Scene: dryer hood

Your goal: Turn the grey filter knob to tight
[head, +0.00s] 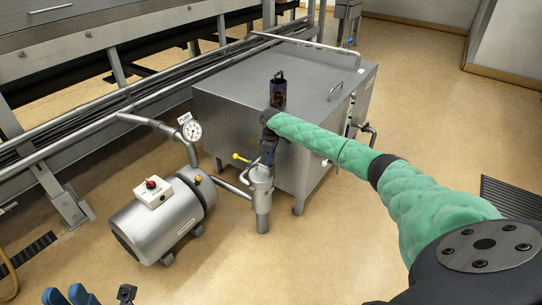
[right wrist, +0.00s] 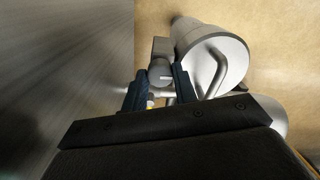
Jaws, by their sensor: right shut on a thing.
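The filter (head: 262,200) is a small upright metal canister in front of the steel cabinet. My right gripper (head: 267,158) reaches down to its top, and in the head view the gripper hides the knob. In the right wrist view, my right gripper (right wrist: 158,82) has its two dark fingers on either side of a small round grey piece, the grey filter knob (right wrist: 160,72). The gripper is shut on it. The knob's marking cannot be read. My left gripper (head: 70,295) shows only as blue finger parts at the lower left edge, away from the filter.
A silver pump (head: 165,220) with a red-buttoned box stands left of the filter. A pressure gauge (head: 192,131) and a yellow lever (head: 240,158) are close by. The steel cabinet (head: 250,105) is right behind the filter. Floor in front is clear.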

